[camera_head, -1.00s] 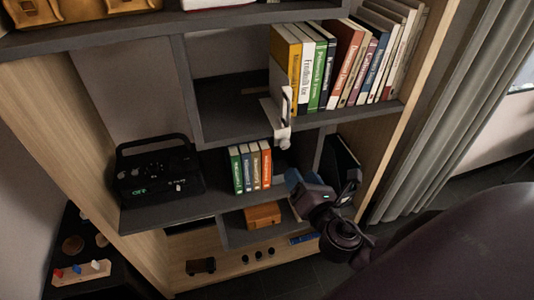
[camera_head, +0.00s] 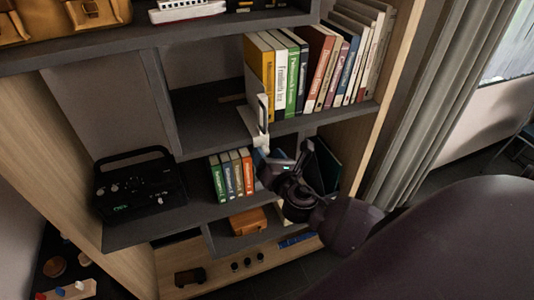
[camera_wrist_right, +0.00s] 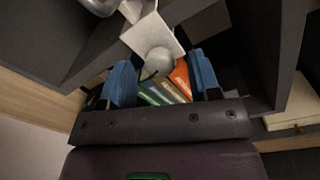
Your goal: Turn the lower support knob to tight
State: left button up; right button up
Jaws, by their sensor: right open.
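A white phone-like support (camera_head: 262,118) is clamped to the front edge of the middle shelf, and its lower end hangs below the edge. In the right wrist view its white bracket (camera_wrist_right: 150,32) ends in a round, pale grey knob (camera_wrist_right: 160,60). My right gripper (camera_head: 262,160) is just below the clamp in the head view, and its fingers partly hide that area. In the right wrist view the blue fingertips of the right gripper (camera_wrist_right: 162,76) are apart, one on each side of the knob, with gaps visible. My left gripper is not in view.
A row of books (camera_head: 310,70) stands on the shelf beside the support. Several small books (camera_head: 232,174) stand on the shelf below, behind my gripper. A black radio (camera_head: 137,186) sits at the left, and an orange-brown box (camera_head: 248,221) is lower down.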

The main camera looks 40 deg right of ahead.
jog(key=shift+w+d, duration=0.1)
jog(key=shift+w, duration=0.3)
jog(key=c, duration=0.9)
